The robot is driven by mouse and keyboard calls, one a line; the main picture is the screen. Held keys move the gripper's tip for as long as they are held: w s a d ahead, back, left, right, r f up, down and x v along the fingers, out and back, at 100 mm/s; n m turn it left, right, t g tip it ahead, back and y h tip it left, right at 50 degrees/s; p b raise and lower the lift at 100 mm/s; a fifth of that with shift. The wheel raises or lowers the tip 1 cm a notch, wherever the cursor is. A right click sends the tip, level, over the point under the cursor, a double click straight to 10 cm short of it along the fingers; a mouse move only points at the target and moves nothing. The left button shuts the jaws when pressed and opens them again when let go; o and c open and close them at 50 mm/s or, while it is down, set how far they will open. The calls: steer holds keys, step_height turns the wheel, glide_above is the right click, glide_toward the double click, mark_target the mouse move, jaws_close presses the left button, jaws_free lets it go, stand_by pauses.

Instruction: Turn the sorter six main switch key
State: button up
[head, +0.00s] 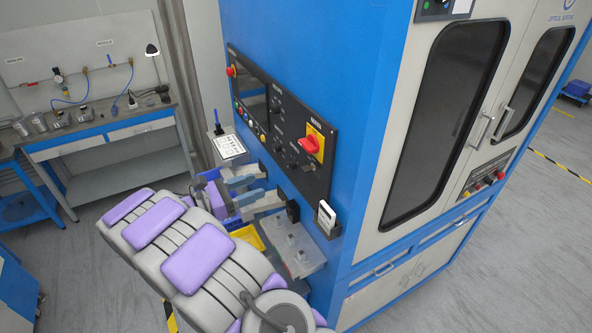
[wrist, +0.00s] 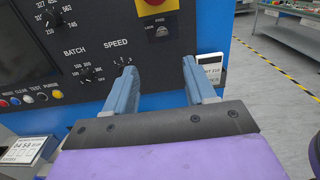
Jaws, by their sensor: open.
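A red rotary switch handle (head: 313,143) sits on a yellow plate on the cabinet's black control panel. In the wrist view the red handle (wrist: 156,5) is cut by the top edge, above my gripper. I cannot make out a separate key. My gripper (head: 272,184) is open and empty, with its two fingers pointing at the panel's lower edge, below the red handle. In the wrist view my gripper (wrist: 158,68) shows both fingers spread apart with nothing between them. Whether the fingertips touch the panel is unclear.
Speed (wrist: 121,61) and batch (wrist: 88,73) knobs sit left of the fingers. A white-faced display (wrist: 210,66) stands by the right finger. A workbench (head: 110,130) stands at the left.

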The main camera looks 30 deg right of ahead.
mark_target(302, 170)
steer(key=d, duration=1.5)
steer(key=shift+w+d+f+p, duration=0.15)
steer(key=shift+d+p, duration=0.1)
steer(key=shift+p, duration=0.15)
steer(key=shift+a+r, duration=0.25)
steer(key=shift+a, duration=0.95)
steer(key=d, duration=0.3)
steer(key=shift+f, duration=0.1)
steer(key=shift+c, duration=1.3)
steer(key=shift+d, duration=0.1)
steer(key=shift+c, duration=0.7)
steer(key=shift+a, duration=0.4)
jaws_close()
